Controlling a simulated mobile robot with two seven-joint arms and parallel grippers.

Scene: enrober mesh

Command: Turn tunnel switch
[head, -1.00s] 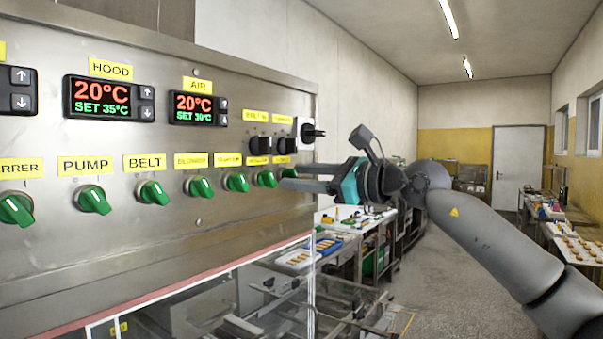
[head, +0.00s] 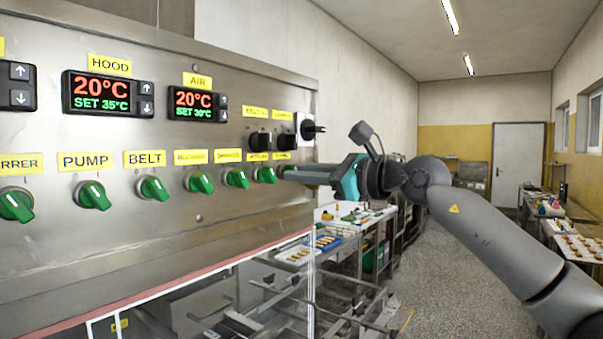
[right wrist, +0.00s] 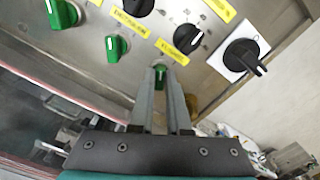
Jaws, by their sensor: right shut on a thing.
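The steel control panel (head: 130,215) carries a row of green rotary switches under yellow labels. My right gripper (head: 287,172) reaches in from the right to the last green switch at the row's right end. In the head view its fingers hide that switch. In the right wrist view the two fingers (right wrist: 161,76) are shut on the green tunnel switch (right wrist: 160,72), which shows between their tips. Its label is too small to read. The neighbouring green switch (head: 265,175) is just left of the fingertips and free. My left gripper is not in view.
Black knobs (head: 260,139) sit above the row, and a black main switch on a white plate (head: 308,130) is at the panel's right edge. Below is a clear-walled machine (head: 230,300). Worktables with trays stand behind; the aisle floor (head: 440,260) is free.

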